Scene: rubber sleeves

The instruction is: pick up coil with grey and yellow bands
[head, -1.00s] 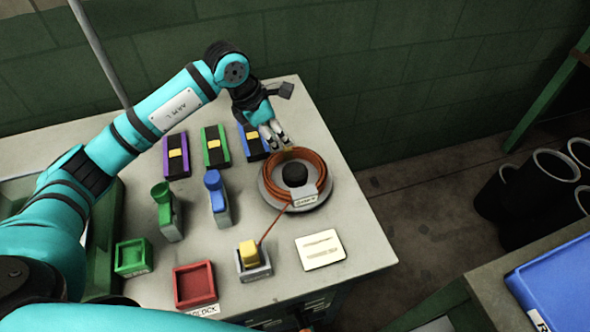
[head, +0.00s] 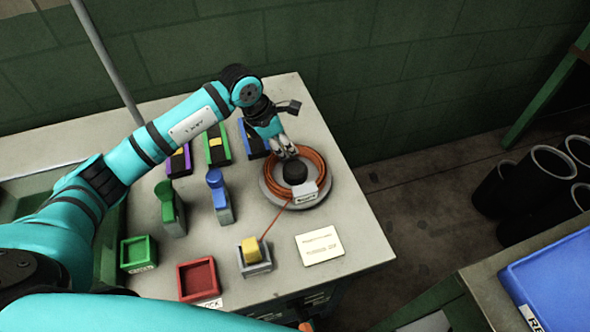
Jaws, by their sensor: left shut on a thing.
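An orange-brown coil (head: 321,169) lies around a black hub on a round grey stand (head: 277,202) towards the table's back right. A pale tag hangs at its near side, and a thin red line runs from there to a grey block with a yellow top. Grey and yellow bands cannot be made out on the coil now. My left gripper (head: 288,154) reaches down over the coil's far-left edge and is shut on it; the fingers hide that part. The coil still appears to rest on the stand. My right gripper is out of view.
Near the stand are the grey block with yellow top (head: 254,257), a pale card (head: 320,246), red (head: 198,281) and green (head: 138,253) boxes, and green and blue upright tools. A blue tray (head: 550,285) is at right. Dark bins (head: 510,188) stand on the floor.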

